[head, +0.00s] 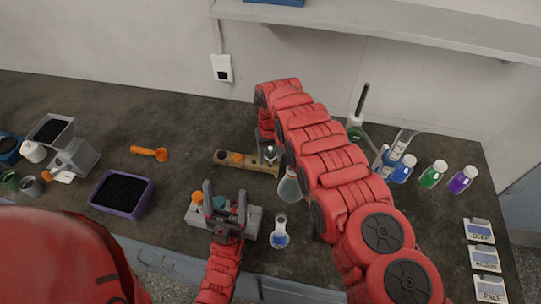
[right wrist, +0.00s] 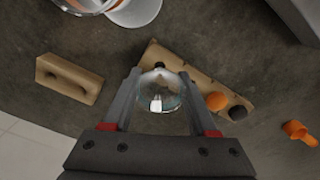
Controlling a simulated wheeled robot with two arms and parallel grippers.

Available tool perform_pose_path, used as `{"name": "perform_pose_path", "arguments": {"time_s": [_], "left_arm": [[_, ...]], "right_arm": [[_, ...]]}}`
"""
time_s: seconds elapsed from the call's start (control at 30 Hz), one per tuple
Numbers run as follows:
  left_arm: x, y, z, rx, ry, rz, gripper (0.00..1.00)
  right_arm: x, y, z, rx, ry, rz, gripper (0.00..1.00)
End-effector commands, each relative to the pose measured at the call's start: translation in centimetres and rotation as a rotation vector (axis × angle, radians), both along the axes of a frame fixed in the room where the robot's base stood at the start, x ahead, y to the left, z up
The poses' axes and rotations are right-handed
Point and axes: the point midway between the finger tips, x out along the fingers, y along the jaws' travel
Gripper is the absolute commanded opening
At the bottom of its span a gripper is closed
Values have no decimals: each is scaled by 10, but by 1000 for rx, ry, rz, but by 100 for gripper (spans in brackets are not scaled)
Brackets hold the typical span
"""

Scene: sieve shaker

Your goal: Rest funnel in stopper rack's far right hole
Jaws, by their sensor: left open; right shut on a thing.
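The wooden stopper rack (head: 229,164) lies mid-table in the head view, with a dark stopper (head: 221,156) and an orange stopper (head: 237,158) in its left part. It also shows in the right wrist view (right wrist: 190,78). My right gripper (right wrist: 162,98) is shut on the clear glass funnel (right wrist: 160,92), over the rack's right end as the head view has it. The funnel shows small there (head: 270,153). Its lower end is hidden, so I cannot tell whether it sits in a hole. My left gripper (head: 225,188) is open and empty, nearer the front edge.
A grey holder (head: 252,220) is by my left gripper. Flasks (head: 289,187) (head: 279,238) stand close to my right arm. A wooden block (right wrist: 68,78) lies beside the rack. An orange scoop (head: 150,153) and purple tray (head: 122,211) are left; colored bottles (head: 432,174) are right.

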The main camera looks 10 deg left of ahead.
Motion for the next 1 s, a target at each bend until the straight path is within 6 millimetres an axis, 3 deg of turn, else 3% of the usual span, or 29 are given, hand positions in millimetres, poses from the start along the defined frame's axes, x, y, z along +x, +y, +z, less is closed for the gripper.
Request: {"name": "perform_pose_path", "arguments": {"time_s": [1.0], "left_arm": [[1, 0, -19, 0, 6, 0, 73]], "right_arm": [[0, 0, -23, 0, 0, 0, 4]]}}
